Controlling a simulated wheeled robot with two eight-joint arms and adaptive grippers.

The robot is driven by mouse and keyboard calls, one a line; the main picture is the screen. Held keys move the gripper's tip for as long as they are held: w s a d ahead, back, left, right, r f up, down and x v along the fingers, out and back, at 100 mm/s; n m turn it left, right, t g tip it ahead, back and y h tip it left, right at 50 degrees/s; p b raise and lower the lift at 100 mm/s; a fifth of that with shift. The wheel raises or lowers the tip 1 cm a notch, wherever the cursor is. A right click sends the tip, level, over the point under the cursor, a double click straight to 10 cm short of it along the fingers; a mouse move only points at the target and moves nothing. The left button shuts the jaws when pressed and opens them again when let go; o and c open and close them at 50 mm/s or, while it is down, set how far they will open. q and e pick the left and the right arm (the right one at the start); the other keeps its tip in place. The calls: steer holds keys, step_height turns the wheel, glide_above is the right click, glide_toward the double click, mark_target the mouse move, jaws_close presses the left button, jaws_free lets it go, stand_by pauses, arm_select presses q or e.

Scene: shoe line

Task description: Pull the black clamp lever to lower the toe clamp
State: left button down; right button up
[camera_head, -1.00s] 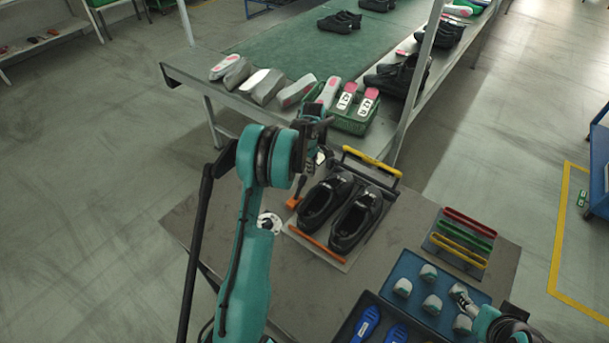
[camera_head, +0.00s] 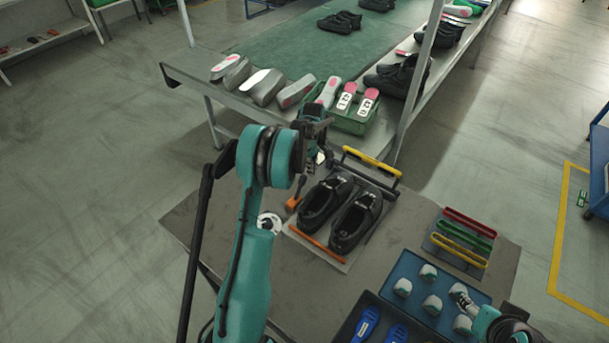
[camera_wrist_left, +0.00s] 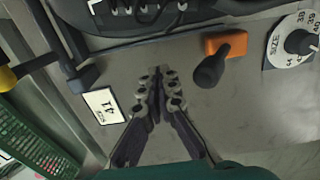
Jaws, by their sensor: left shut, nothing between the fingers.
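The black clamp lever (camera_head: 301,183) stands on its orange base (camera_head: 292,204), left of the pair of black shoes (camera_head: 340,212) on the fixture plate. In the left wrist view the lever's round black handle (camera_wrist_left: 210,70) points from the orange base (camera_wrist_left: 226,43) toward my gripper. The yellow toe clamp bar (camera_head: 372,161) sits on a black frame at the far end of the shoes. My left gripper (camera_head: 319,157) is near the lever. In its wrist view the fingers (camera_wrist_left: 158,84) are together, empty, left of the handle and apart from it. My right gripper (camera_head: 462,296) is over the blue tray.
A size dial (camera_wrist_left: 298,42) lies right of the lever, and a size label (camera_wrist_left: 104,106) lies left of my fingers. A green crate (camera_head: 352,122) with shoe lasts stands on the bench behind. Coloured bars (camera_head: 466,236) and a blue tray (camera_head: 410,262) are on the right.

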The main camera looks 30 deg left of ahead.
arm_select(q)
steer(key=shift+s+a+b, duration=0.2)
steer(key=shift+s+b, duration=0.1)
steer(key=shift+s, duration=2.25)
steer(key=shift+s+a+b, duration=0.2)
steer(key=shift+s+b, duration=0.1)
steer(key=shift+s, duration=2.2)
steer(key=shift+w, duration=0.1)
steer(key=shift+w, duration=0.7)
step_height(320, 180, up, 9)
steer(key=p, duration=0.5)
steer(key=shift+d, duration=0.1)
